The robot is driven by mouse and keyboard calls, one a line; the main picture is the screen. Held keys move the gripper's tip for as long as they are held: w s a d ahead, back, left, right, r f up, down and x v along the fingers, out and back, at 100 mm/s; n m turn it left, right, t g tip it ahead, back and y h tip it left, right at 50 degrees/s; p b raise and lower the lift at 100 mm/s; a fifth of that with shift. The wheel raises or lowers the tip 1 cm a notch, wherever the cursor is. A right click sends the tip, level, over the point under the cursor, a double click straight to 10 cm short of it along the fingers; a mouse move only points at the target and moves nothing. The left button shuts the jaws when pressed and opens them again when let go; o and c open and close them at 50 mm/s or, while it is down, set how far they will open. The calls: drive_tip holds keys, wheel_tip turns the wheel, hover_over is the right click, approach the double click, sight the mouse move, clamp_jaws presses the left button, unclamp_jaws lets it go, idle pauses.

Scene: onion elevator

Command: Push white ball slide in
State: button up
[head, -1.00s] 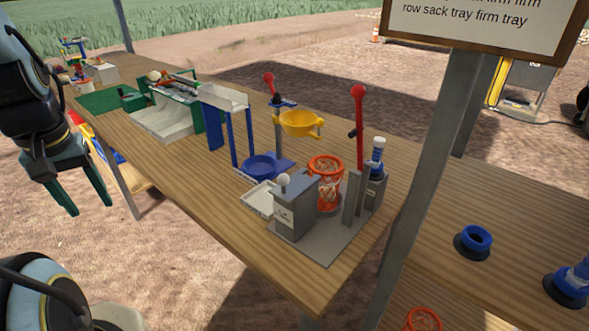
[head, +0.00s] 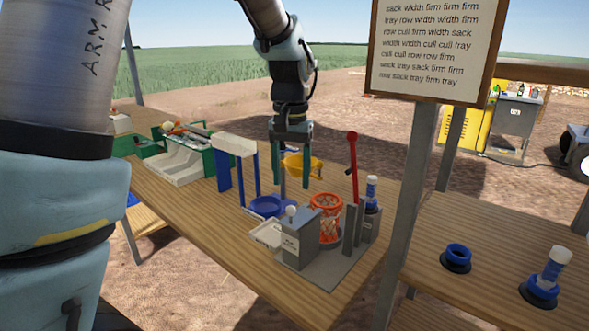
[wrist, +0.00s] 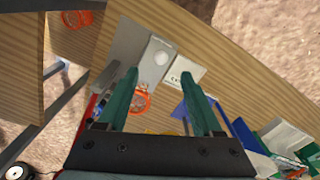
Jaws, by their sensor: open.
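The white ball (head: 291,210) is a small knob on top of a grey box (head: 300,240) at the near end of the wooden table. A pale tray (head: 267,234) sticks out from the box's left side. In the wrist view, the white ball (wrist: 161,58) appears just beyond and between my fingertips. My gripper (head: 292,183) is open and empty, pointing down above and behind the box in the head view. It is apart from the ball. Its two green fingers (wrist: 160,72) are spread wide in the wrist view. Any slide inside the box cannot be made out.
An orange basket (head: 326,220) stands right of the box, with a red-handled lever (head: 352,160) behind it. A yellow bowl (head: 302,166) is close to my fingers. A blue dish (head: 266,206) sits left. A grey post (head: 405,190) rises at right. The table's front edge is clear.

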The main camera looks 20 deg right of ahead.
sight(291, 210)
wheel_tip(291, 210, down, 9)
drive_tip(key=shift+f+p, duration=0.15)
drive_tip(key=shift+p, duration=0.75)
clamp_jaws()
drive_tip(key=shift+w, duration=0.1)
drive_tip(key=shift+w+d+p, duration=0.25)
drive_tip(key=shift+w+d, duration=0.15)
drive_tip(key=shift+d, duration=0.35)
drive_tip(key=shift+w+d+p, duration=0.25)
drive_tip(key=shift+w+d, duration=0.2)
drive_tip(key=shift+d, duration=0.25)
drive_tip(key=shift+w+d+p, duration=0.25)
drive_tip(key=shift+w+d, duration=0.15)
drive_tip(key=shift+d, duration=0.35)
unclamp_jaws()
